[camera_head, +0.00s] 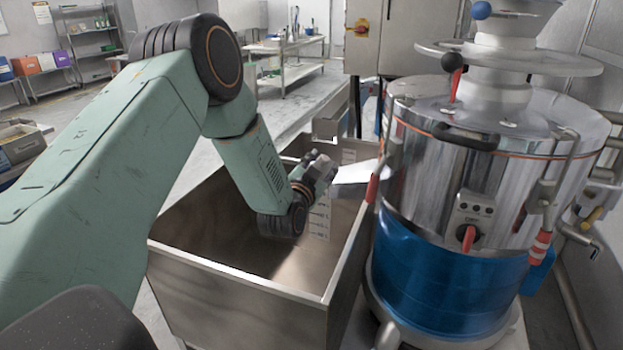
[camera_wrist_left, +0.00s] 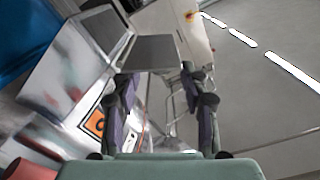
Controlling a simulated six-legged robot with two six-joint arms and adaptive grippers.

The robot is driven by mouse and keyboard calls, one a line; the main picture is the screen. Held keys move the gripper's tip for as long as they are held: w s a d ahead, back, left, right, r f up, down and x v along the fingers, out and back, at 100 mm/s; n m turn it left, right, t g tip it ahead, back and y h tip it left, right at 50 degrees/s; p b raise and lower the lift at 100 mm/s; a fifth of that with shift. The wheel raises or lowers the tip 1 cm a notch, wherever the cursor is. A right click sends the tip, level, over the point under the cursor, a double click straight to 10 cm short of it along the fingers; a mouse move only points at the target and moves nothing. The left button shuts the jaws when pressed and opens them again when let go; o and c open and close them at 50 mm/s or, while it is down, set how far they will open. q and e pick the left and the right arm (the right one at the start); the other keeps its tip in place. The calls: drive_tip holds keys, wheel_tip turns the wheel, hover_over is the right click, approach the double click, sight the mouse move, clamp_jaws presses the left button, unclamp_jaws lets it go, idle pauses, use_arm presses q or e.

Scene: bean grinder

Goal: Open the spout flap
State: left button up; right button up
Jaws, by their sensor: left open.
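The grinder (camera_head: 455,190) is a steel drum with a blue lower band, at the right of the head view. A bright metal spout (camera_head: 357,174) sticks out from its left side over a steel bin. My left gripper (camera_head: 322,172) is beside the spout's left end, partly hidden by its own wrist; I cannot tell whether it touches. In the left wrist view my left gripper (camera_wrist_left: 158,85) is open, with nothing between its fingers. Beyond the fingertips are a boxy metal part (camera_wrist_left: 102,30) and a grey panel (camera_wrist_left: 156,52); I cannot tell which is the flap. My right gripper is not in view.
The open steel bin (camera_head: 240,276) stands below my left wrist, with its walls close around it. A red handle (camera_head: 372,188) is on the grinder's left side. A control cabinet (camera_head: 405,35) stands behind. An orange label (camera_wrist_left: 95,123) shows in the wrist view.

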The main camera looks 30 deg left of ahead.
use_arm(q)
drive_tip(key=v, duration=0.9)
drive_tip(key=shift+a, duration=0.1)
drive_tip(key=s+d+f+g+h, duration=0.2)
drive_tip(key=s+d+f+g, duration=0.25)
drive_tip(key=s+f, duration=0.4)
drive_tip(key=s+d+f+g+h, duration=0.2)
drive_tip(key=s+d+f+g, duration=0.3)
drive_tip(key=f, duration=0.7)
drive_tip(key=s+d+f+n+g, duration=0.1)
drive_tip(key=s+d+f+g, duration=0.15)
drive_tip(key=s, duration=0.55)
drive_tip(key=s+d+f+n+g, duration=0.1)
drive_tip(key=s+f+g, duration=0.15)
drive_tip(key=s, duration=0.65)
drive_tip(key=s+d+f+n+g, duration=0.1)
drive_tip(key=s+d+f+g, duration=0.15)
drive_tip(key=s, duration=0.55)
wheel_tip(320, 180, down, 12)
drive_tip(key=b, duration=1.2)
drive_tip(key=shift+w+a, duration=0.3)
drive_tip(key=shift+a, duration=0.15)
